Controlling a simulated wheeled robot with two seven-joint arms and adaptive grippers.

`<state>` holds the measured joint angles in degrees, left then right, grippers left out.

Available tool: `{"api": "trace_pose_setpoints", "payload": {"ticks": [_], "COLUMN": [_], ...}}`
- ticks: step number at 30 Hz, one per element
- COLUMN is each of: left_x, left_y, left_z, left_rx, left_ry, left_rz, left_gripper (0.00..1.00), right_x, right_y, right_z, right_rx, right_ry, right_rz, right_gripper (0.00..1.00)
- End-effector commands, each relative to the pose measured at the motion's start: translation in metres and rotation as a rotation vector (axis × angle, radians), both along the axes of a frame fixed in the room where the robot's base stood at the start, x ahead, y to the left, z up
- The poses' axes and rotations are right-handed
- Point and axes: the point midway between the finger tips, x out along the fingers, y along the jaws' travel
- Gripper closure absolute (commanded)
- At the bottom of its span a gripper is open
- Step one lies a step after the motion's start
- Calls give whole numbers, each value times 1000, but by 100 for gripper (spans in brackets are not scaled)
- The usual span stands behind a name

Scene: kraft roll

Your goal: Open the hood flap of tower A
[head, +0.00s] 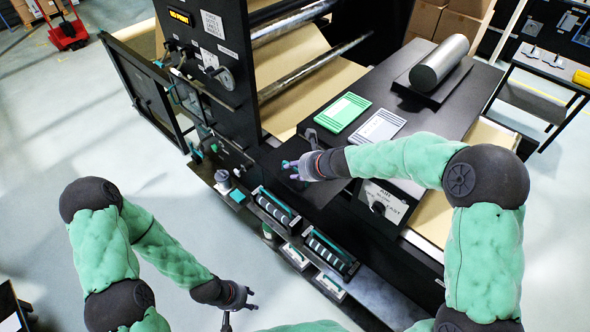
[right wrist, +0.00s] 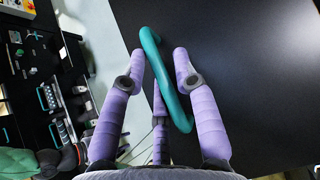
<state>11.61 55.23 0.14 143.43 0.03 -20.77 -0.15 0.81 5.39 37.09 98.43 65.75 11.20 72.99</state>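A teal bar handle (right wrist: 163,80) stands on a flat black panel (right wrist: 255,85), which appears to be the hood flap, in the right wrist view. My right gripper (right wrist: 158,68) has its purple fingers spread on both sides of the handle, with gaps visible; firm contact cannot be told. In the head view my right gripper (head: 292,170) is at the left edge of the dark panel (head: 318,193), beside the black tower, and mostly hides the handle. My left gripper (head: 243,306) is open and empty, low at the bottom centre, away from the machine.
A black framed door (head: 146,92) sticks out left of the tower (head: 222,60). A green pad (head: 343,112), a white pad (head: 378,127) and a grey roll (head: 439,62) lie on the black top. Racked rollers (head: 330,252) sit low in front.

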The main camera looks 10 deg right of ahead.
Motion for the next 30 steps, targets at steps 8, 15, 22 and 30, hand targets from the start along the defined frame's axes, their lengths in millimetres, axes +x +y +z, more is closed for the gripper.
{"api": "trace_pose_setpoints", "payload": {"ticks": [8,15,22,30], "left_x": [0,0,0,0], "left_y": [0,0,0,0], "left_z": [0,0,0,0], "left_rx": [0,0,0,0], "left_ry": [0,0,0,0], "left_rz": [0,0,0,0], "left_gripper": [60,60,60,60], "right_x": [-2,-19,-44,-63], "right_y": [-1,-16,-35,-50], "right_z": [2,24,55,80], "right_rx": [0,-2,-1,0], "right_ry": [1,-1,-2,0], "right_rz": [2,1,0,0], "right_gripper": [70,70,70,70]}}
